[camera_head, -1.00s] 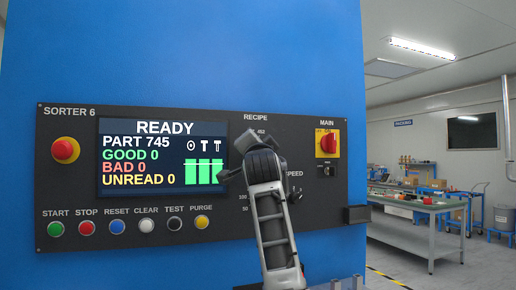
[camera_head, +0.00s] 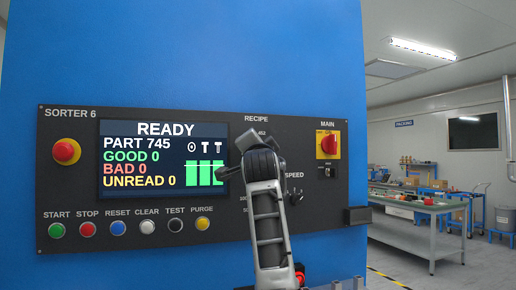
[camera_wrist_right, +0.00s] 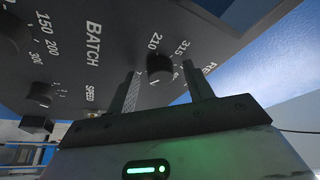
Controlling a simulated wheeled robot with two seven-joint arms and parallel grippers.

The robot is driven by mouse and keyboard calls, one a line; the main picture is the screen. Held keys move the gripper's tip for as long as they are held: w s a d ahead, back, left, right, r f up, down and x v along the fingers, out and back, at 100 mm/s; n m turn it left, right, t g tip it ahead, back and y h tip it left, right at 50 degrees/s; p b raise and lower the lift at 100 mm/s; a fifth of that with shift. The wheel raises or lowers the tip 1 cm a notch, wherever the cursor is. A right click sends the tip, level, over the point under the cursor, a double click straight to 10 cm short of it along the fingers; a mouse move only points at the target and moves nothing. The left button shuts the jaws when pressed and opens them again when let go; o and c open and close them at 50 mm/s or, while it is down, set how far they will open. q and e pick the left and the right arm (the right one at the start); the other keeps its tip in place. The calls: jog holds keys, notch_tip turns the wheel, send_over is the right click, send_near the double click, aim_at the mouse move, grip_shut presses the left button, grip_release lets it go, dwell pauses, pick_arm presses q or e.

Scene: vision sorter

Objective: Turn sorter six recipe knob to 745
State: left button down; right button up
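The sorter panel (camera_head: 90,195) is upright on a blue cabinet, and its screen (camera_head: 165,160) reads READY and PART 745. My right arm covers most of the recipe dial in the head view; only its RECIPE label and a 452 mark show clearly. In the right wrist view the dark round recipe knob (camera_wrist_right: 160,66) has 210 and 315 marks beside it. My right gripper (camera_wrist_right: 162,74) is open, with one finger on each side of the knob and visible gaps to it. The knob's exact pointer setting is unclear. My left gripper is out of view.
A speed knob (camera_head: 296,196) is just right of my arm, and the red main switch (camera_head: 328,144) is at the upper right. A red mushroom button (camera_head: 66,151) and a row of push buttons lie left. A workbench (camera_head: 430,225) stands behind at right.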

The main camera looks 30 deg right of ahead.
pick_arm(q)
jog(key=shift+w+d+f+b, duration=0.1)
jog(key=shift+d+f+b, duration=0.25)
jog(key=shift+b, duration=0.9)
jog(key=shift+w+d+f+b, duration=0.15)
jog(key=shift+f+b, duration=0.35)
jog(key=shift+b, duration=0.75)
pick_arm(e)
jog(key=v, duration=1.6)
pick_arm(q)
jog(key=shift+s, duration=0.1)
